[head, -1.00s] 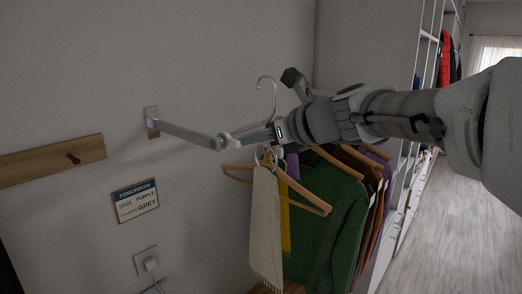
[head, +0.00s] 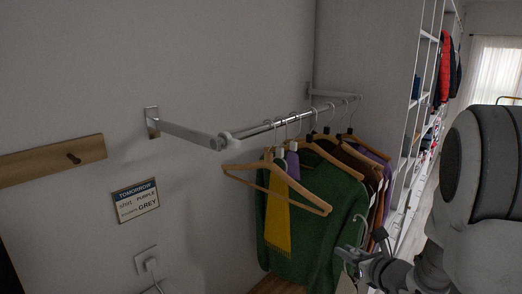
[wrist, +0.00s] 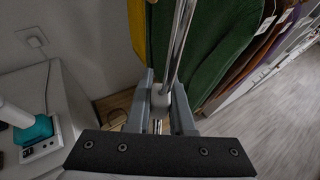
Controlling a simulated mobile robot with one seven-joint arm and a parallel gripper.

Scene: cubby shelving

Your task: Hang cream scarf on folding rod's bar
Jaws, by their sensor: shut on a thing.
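The folding rod's bar (head: 290,120) runs out from its wall brackets, level, with several hangers on it. My gripper (head: 357,258) is low at the right of the head view, in front of the green garment and well below the bar. In the wrist view the stem (wrist: 178,45) passes between the fingers (wrist: 160,100). A pale sliver below the gripper looks like the cream scarf (head: 346,284); most of it is out of frame.
A wall sign (head: 136,200) is at left; shelving (head: 420,100) stands at right.

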